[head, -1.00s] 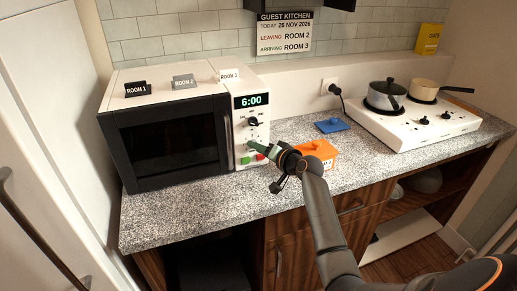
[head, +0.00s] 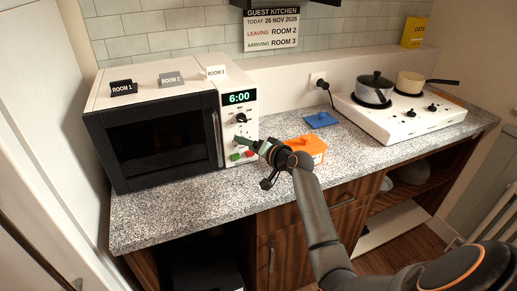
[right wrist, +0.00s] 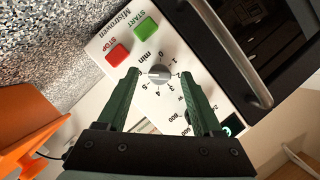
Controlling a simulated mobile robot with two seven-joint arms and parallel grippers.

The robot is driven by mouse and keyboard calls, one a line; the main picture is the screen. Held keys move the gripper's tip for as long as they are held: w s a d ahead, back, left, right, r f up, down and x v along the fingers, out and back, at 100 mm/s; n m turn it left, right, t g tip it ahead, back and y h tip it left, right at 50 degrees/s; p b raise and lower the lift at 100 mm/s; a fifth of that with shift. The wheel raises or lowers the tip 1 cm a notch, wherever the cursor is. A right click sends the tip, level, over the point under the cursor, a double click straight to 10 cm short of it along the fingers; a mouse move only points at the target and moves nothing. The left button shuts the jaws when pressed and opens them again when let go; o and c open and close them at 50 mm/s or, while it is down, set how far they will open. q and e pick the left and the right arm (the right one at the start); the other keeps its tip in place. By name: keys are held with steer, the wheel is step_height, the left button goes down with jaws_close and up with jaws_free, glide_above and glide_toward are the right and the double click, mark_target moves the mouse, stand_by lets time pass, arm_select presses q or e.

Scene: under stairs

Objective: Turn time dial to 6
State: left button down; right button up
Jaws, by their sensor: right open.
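The time dial (right wrist: 158,74) is a small grey knob on the white microwave panel, with "min" and a ring of numbers around it. My right gripper (right wrist: 161,76) is open, its green fingers on either side of the dial; I cannot tell whether they touch it. The dial's exact setting is too small to read surely. The display (head: 239,98) reads 6:00. My left gripper is not in view.
An upper black dial (head: 241,118) sits above. A green START button (right wrist: 146,28) and red STOP button (right wrist: 118,55) are close to the time dial. The door handle (head: 217,138) is left of the panel. An orange container (head: 308,147) stands right of the microwave.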

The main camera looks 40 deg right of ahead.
steer(key=v, duration=1.2)
steer(key=shift+b, duration=0.35)
steer(key=s+a+f+n+g, duration=0.6)
steer(key=s+a+f, duration=0.3)
steer(key=a+f, duration=0.25)
steer(key=s+a+f+n+g, duration=0.3)
steer(key=s+a+f, duration=0.1)
steer(key=s, duration=0.5)
steer(key=s+a+f+n+g, duration=0.2)
steer(key=s+a+f, duration=0.1)
steer(key=s, duration=0.6)
steer(key=w+a+f+t, duration=0.2)
steer(key=f, duration=0.3)
steer(key=w+a+f+t+y, duration=0.1)
steer(key=w+a+f+t, duration=0.1)
steer(key=f, duration=0.4)
steer(key=shift+w+a+t+y, duration=0.3)
steer(key=shift+t, duration=0.3)
